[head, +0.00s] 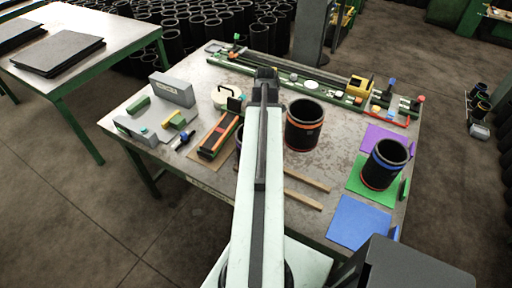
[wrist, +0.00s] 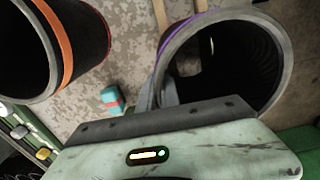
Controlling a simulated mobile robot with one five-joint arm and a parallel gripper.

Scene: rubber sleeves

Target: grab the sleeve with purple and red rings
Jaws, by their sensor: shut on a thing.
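The sleeve with a purple ring (wrist: 187,33) fills the right of the wrist view, its black open end toward the camera. A red ring on it is not visible there. My gripper (wrist: 160,96) is shut on its wall at the near left of the rim, with one finger inside the opening and one outside. In the head view my arm hides the fingers and nearly all of this sleeve; only a dark sliver (head: 239,142) shows left of the arm.
A sleeve with orange-red rings (head: 304,126) stands right of my arm. A sleeve with blue and red rings (head: 384,165) stands on a green mat (head: 358,189). Two wooden strips (head: 304,179) lie on the table. A long green-edged fixture (head: 290,72) runs along the back.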

